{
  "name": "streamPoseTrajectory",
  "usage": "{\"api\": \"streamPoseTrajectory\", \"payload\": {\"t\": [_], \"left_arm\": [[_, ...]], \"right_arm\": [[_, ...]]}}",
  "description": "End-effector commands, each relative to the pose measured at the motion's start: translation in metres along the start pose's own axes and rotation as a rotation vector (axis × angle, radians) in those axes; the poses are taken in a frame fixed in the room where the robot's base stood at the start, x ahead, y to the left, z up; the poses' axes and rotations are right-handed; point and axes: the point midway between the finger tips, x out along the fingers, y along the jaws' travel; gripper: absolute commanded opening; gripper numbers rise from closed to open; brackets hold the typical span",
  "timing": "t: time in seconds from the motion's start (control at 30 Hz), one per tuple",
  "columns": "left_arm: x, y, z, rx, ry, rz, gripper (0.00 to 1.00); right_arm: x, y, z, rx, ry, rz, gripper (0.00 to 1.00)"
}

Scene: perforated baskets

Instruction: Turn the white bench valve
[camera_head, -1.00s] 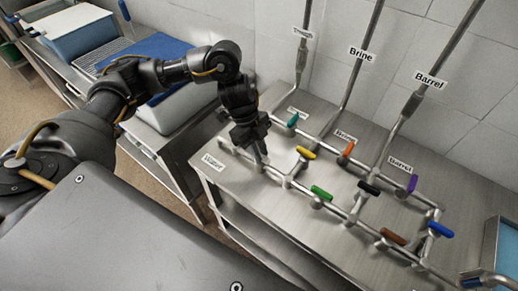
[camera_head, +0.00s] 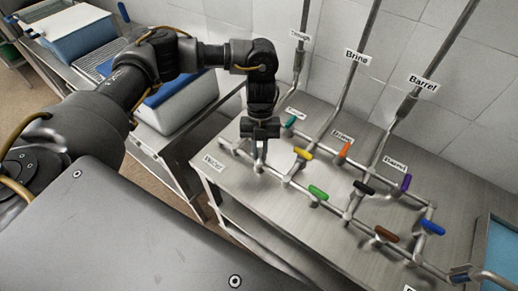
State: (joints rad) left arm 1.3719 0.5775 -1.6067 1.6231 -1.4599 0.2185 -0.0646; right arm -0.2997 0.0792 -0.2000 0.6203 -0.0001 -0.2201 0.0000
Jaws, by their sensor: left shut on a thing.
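My left gripper (camera_head: 260,150) points down at the far-left end of the pipe run on the steel bench (camera_head: 285,225). It is shut on the white bench valve, whose handle is mostly hidden by the fingers. The valve's pipe stub shows just below the fingertips. The "Water" label (camera_head: 213,163) lies on the bench to the left of it. My right gripper is not in view.
Close to my gripper are a teal handle (camera_head: 290,121) and a yellow handle (camera_head: 303,153). Green (camera_head: 318,193), orange (camera_head: 345,150), black (camera_head: 364,187), purple (camera_head: 406,183), brown (camera_head: 386,234) and blue (camera_head: 432,227) handles stand farther right. Tall pipes rise along the wall.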

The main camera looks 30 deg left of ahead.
Motion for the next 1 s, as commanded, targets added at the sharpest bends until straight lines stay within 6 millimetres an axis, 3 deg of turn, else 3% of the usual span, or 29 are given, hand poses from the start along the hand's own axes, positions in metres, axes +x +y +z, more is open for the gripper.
{"api": "streamPoseTrajectory", "payload": {"t": [0.5,1.0], "left_arm": [[-0.0002,-0.0033,0.0,0.407,-0.003,0.17,0.0],[0.0003,-0.0037,-0.0009,0.571,-0.001,0.236,0.0]], "right_arm": [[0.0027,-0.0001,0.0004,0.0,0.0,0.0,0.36],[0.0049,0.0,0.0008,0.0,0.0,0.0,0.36]]}}
